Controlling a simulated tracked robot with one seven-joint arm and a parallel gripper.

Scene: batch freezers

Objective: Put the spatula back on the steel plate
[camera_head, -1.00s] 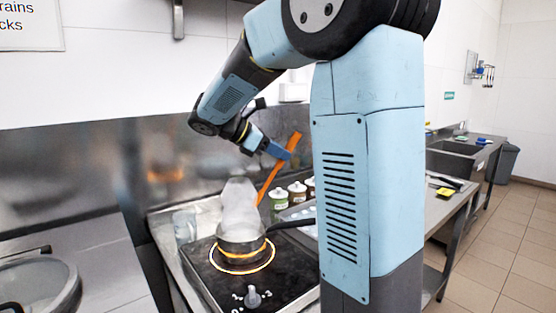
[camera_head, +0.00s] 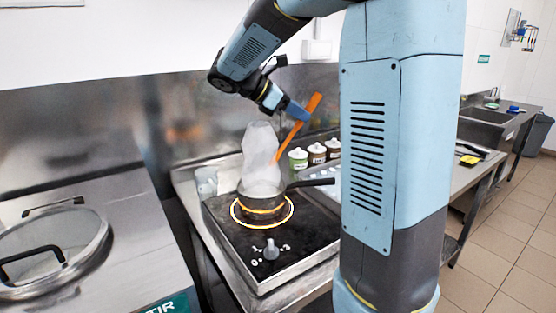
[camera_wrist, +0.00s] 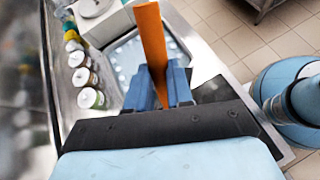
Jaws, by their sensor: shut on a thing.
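The orange spatula (camera_head: 291,138) is held tilted in my gripper (camera_head: 297,112), above and behind the pot's right side. Its upper end sticks out above the fingers and its lower end hangs beside the steam. In the wrist view the spatula (camera_wrist: 151,38) stands between the two blue fingers of my gripper (camera_wrist: 158,78), which are shut on it. I cannot pick out the steel plate for certain. A pale round thing (camera_wrist: 96,7) at the top of the wrist view is cut off by the edge. My arm column hides part of the counter in the head view.
A steaming pot (camera_head: 262,201) sits on the glowing ring of the black hob (camera_head: 275,240), its handle pointing right. Several lidded jars (camera_head: 317,154) stand behind it. A tray of pale round items (camera_wrist: 128,62) lies beyond my fingers. A lidded machine (camera_head: 50,245) stands left.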

